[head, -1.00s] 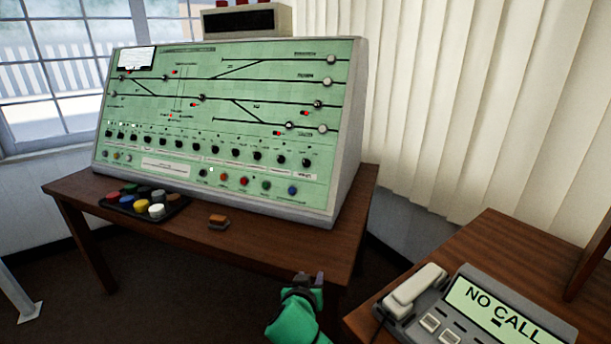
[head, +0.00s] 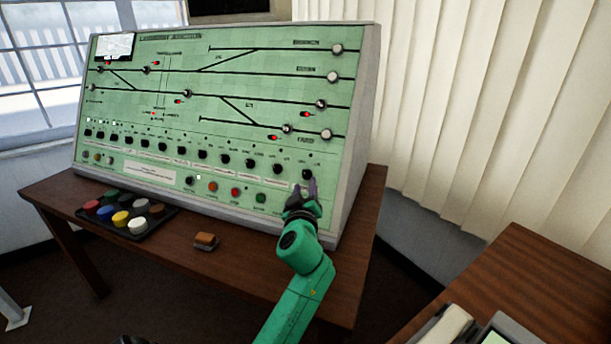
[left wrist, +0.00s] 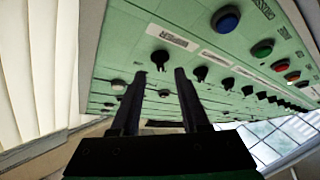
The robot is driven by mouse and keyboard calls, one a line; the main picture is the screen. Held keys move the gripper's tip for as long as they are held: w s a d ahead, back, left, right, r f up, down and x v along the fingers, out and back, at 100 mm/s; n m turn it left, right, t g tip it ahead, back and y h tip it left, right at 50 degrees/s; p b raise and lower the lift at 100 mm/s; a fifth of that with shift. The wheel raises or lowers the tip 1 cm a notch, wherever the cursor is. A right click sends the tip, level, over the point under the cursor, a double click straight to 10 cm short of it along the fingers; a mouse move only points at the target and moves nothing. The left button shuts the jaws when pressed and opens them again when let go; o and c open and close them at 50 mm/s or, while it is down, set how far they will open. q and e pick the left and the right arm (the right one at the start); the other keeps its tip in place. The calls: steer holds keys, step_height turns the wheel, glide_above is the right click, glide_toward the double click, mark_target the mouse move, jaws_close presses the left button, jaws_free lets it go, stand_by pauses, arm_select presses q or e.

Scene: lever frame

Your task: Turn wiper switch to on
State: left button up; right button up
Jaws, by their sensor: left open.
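The wiper switch (head: 307,174) is a small black knob at the right end of the row on the sloped green panel (head: 200,110). In the left wrist view the knob (left wrist: 160,57) sits just beyond and between my fingertips, beside a white label (left wrist: 173,36) that seems to read WIPER. My left gripper (head: 303,189) is open and empty, just below the switch in the head view. The fingers (left wrist: 160,72) stand either side of the knob's line, and I cannot tell whether they touch it. The knob's exact setting is too small to tell.
Other black knobs and coloured buttons (head: 235,192) lie close by on the panel. A second table (head: 500,270) with a telephone is at right.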

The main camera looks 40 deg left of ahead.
mark_target(306, 176)
arm_select(q)
steer(key=x, duration=0.4)
steer(key=shift+w+a, duration=0.1)
jaws_close()
arm_select(e)
steer(key=shift+w+a+r, duration=0.25)
steer(key=shift+w+a, duration=0.25)
steer(key=shift+w, duration=0.05)
